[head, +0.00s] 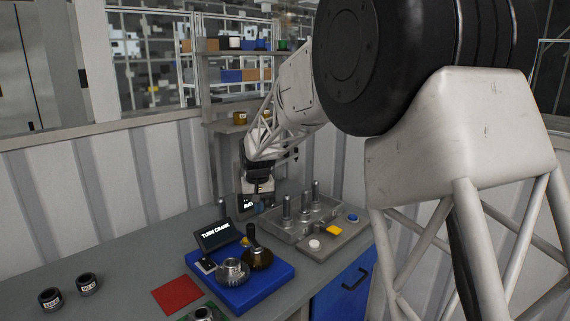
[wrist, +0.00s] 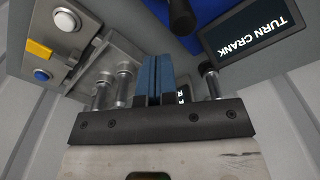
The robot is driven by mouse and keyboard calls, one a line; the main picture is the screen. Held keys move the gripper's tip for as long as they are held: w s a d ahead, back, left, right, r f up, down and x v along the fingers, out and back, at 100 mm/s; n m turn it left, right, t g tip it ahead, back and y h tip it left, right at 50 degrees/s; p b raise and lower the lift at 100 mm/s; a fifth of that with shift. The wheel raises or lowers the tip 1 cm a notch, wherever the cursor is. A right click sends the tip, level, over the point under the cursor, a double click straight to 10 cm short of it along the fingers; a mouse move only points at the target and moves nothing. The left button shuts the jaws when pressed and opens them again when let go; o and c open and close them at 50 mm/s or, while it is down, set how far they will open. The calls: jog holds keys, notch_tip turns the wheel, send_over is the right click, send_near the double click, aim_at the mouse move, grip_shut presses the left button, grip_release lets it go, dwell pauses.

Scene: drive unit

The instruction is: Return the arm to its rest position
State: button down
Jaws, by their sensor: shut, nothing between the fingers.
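My gripper (head: 259,206) hangs at the end of my white arm near the back of the bench, beside the grey fixture with upright posts. In the wrist view its two blue fingers (wrist: 157,65) are together, with nothing between them. Most of the hand is small and dark in the head view. A small dark screen (head: 247,206) stands just behind the fingers and is partly hidden. My large upper arm covers the right side of the head view.
A blue base (head: 265,283) carries gears, a black-handled crank (head: 251,234) and a "TURN CRANK" screen (head: 215,235). The grey fixture (head: 337,243) has posts and white, yellow and blue buttons. A red mat (head: 177,295) and two dark cylinders (head: 86,284) lie left. Shelves (head: 238,88) rise behind.

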jog(key=s+d+r+t, duration=0.1)
jog(key=s+d+r, duration=0.9)
jog(key=s, duration=0.1)
jog(key=s+d+r+m+t, duration=0.15)
jog(key=s+d, duration=0.25)
jog(key=s, duration=0.4)
jog(key=s+d+r, duration=0.3)
jog(key=s+d, duration=0.1)
jog(key=s, duration=0.4)
jog(key=s+d+r+t, duration=0.15)
jog(key=s+d, duration=0.25)
jog(key=s, duration=0.4)
jog(key=s+d+f+m+t, duration=0.1)
jog(key=s+d, duration=0.1)
jog(key=s, duration=0.6)
jog(key=s+d+f, duration=0.1)
jog(key=s+d, duration=0.2)
jog(key=s, duration=0.5)
notch_tip(320, 180, down, 10)
jog(key=w+g, duration=0.1)
jog(key=g, duration=0.2)
jog(key=shift+w, duration=0.3)
jog(key=shift+w+a+r, duration=0.1)
jog(key=shift+r, duration=0.05)
